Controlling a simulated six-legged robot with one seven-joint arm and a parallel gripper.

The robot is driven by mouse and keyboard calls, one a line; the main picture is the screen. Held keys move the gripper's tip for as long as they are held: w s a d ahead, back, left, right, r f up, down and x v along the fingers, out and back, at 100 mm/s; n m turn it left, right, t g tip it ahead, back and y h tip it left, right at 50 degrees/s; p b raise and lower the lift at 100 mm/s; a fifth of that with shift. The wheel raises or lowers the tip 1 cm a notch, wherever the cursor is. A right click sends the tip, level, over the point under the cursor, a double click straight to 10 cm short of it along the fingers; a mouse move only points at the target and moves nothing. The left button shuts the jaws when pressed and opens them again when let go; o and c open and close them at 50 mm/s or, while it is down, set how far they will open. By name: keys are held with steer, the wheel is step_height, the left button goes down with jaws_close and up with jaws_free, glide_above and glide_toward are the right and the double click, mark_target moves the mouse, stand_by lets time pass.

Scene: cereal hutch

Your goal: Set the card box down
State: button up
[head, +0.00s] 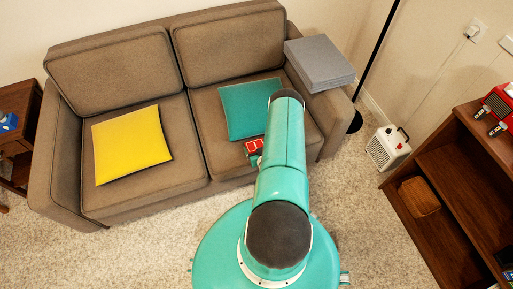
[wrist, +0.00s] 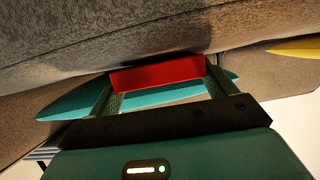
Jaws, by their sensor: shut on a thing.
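The card box (head: 253,146) is small and red with pale marks on top. It is at the front of the sofa's right seat cushion, just in front of the teal pillow. In the wrist view the red box (wrist: 152,77) lies across between the two green fingers. My gripper (wrist: 160,84) is shut on it. In the head view my gripper (head: 256,158) is mostly hidden by my arm. The grey-brown sofa (head: 205,150) fabric is close to the box, with a dark shadow beside it. I cannot tell whether they touch.
The teal pillow (head: 245,108) lies behind the box, and a yellow pillow (head: 130,144) on the left seat. A grey folded stack (head: 319,62) rests on the right armrest. A black pole (head: 375,55), a white heater (head: 388,147) and a brown shelf (head: 460,190) stand at right.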

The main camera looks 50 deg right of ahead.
steer(key=o, duration=1)
steer(key=shift+r, duration=0.1)
steer(key=shift+s+r, duration=0.2)
steer(key=shift+r, duration=0.05)
steer(key=v, duration=1.2)
step_height(320, 180, up, 14)
steer(key=n+g+y, duration=0.1)
steer(key=n+y, duration=0.1)
steer(key=n, duration=0.1)
glide_above(248, 145)
steer(key=w+a+r+g, duration=0.1)
steer(key=w+a+r, duration=0.3)
steer(key=r, duration=0.6)
steer(key=w+a+r+g, duration=0.1)
steer(key=w+a+r, duration=0.25)
steer(key=r, duration=0.65)
steer(key=s+a+r+n+g+y, duration=0.15)
steer(key=s+a+r, duration=0.25)
steer(key=a+r, duration=1.2)
steer(key=s+a+r+n+y, duration=0.1)
steer(key=s+a+r, duration=0.4)
steer(key=s, duration=0.3)
steer(key=s+a+r+g+y, duration=0.1)
steer(key=s+a+r+y, duration=0.1)
steer(key=s+a+r, duration=0.3)
steer(key=s+a, duration=0.2)
steer(key=s, duration=0.2)
steer(key=shift+s+a+n, duration=0.3)
steer(key=shift+a+n, duration=0.05)
